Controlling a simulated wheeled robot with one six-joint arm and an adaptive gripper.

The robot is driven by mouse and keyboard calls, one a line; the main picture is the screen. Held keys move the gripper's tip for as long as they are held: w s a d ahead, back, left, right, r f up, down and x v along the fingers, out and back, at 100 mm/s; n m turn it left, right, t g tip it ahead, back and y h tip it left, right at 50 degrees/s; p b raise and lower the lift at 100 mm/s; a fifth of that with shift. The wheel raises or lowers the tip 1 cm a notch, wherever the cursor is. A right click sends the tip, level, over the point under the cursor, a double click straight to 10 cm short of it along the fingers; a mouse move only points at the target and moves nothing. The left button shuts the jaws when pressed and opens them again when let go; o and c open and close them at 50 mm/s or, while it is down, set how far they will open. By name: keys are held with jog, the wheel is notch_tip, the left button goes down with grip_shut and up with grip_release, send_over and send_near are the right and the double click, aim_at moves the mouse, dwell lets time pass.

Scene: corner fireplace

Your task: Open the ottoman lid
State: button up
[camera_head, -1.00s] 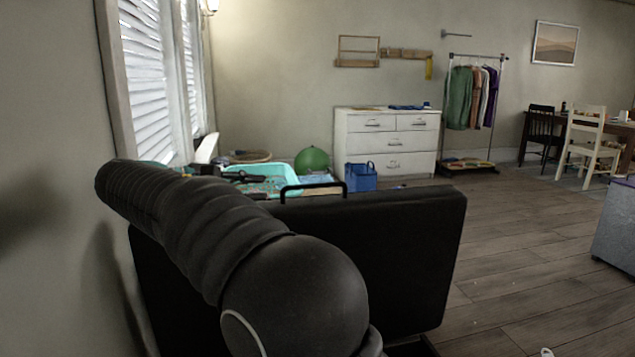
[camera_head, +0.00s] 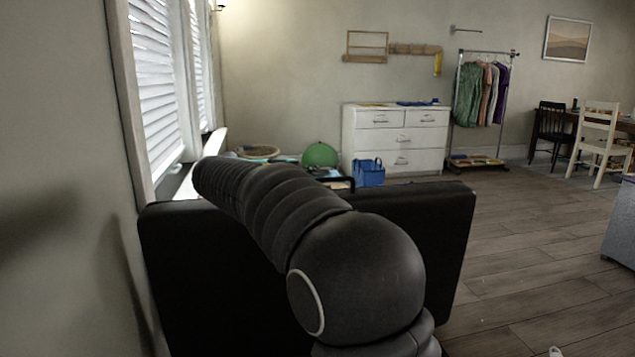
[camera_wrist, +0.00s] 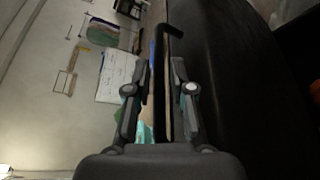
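The ottoman lid (camera_head: 435,230) is a black padded panel standing raised, close to upright, in the head view. Its black handle (camera_head: 351,183) shows at the top edge, partly behind my arm. In the wrist view the lid (camera_wrist: 215,75) fills the right side, and the handle (camera_wrist: 160,70) runs lengthwise between the fingers. My gripper (camera_wrist: 160,92) has its fingers apart, one on each side of the handle, with slim gaps showing. In the head view my arm hides the gripper and the middle of the lid. The ottoman's inside is not visible.
A wall and a window (camera_head: 158,90) are close on the left. Behind the lid are a blue basket (camera_head: 369,173), a green ball (camera_head: 320,154) and a white dresser (camera_head: 395,140). Wooden floor (camera_head: 530,240) lies open to the right; a grey box (camera_head: 620,225) stands at the right edge.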

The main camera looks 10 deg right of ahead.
jog(key=shift+w+d+f, duration=0.1)
jog(key=shift+w+d, duration=0.05)
jog(key=shift+d, duration=0.25)
grip_shut()
jog(key=shift+f, duration=0.1)
jog(key=shift+s+f+b, duration=0.15)
jog(key=shift+s+b, duration=0.25)
jog(key=shift+b, duration=0.15)
jog(key=s+f+m+b, duration=0.1)
jog(key=s+b, duration=0.5)
jog(key=s, duration=0.1)
jog(key=shift+s+f+m+t+h, duration=0.2)
jog(key=shift+s+m+t+h, duration=0.1)
jog(key=shift+s+t, duration=0.1)
